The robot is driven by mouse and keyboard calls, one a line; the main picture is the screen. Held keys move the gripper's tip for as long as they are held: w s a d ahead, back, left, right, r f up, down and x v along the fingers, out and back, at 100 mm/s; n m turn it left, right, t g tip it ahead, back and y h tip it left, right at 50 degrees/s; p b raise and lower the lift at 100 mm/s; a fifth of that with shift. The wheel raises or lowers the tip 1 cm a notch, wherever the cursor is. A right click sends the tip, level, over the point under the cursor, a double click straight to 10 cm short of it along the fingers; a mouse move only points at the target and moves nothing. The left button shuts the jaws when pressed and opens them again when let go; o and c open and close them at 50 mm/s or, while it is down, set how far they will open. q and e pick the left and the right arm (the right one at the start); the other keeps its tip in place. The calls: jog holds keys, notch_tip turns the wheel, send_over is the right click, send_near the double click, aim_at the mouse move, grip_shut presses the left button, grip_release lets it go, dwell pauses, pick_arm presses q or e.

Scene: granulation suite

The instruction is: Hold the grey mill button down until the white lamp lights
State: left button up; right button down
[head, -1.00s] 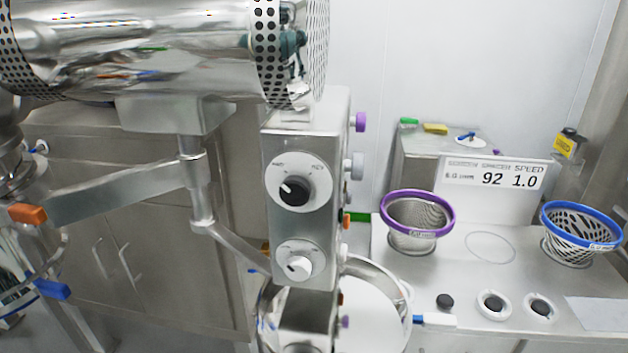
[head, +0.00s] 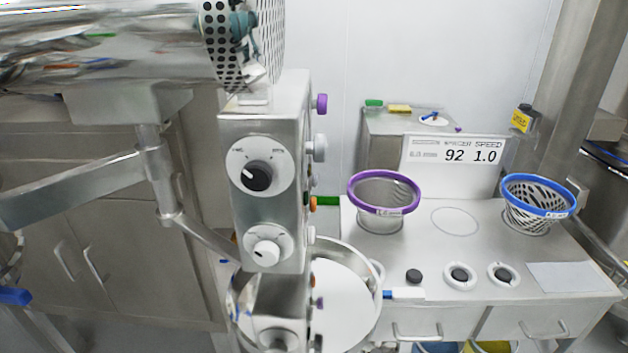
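The steel control box (head: 268,130) of the mill stands left of centre in the head view, with a black dial (head: 258,176) and a white knob (head: 265,252) on its front. A round grey button (head: 320,147) sticks out of its right side, below a purple button (head: 321,103). I see the side edge-on, so I cannot tell whether the grey button is pressed in. Smaller coloured fittings sit below it; I cannot make out a lit white lamp. Neither of my grippers is in view, and nothing touches the grey button.
A large steel drum (head: 100,50) overhangs at upper left. A steel bowl (head: 340,300) sits beside the box's lower part. The bench (head: 440,250) at right carries a purple-rimmed sieve (head: 384,188), a blue-rimmed sieve (head: 538,193) and a sign (head: 452,160). Open space lies right of the grey button.

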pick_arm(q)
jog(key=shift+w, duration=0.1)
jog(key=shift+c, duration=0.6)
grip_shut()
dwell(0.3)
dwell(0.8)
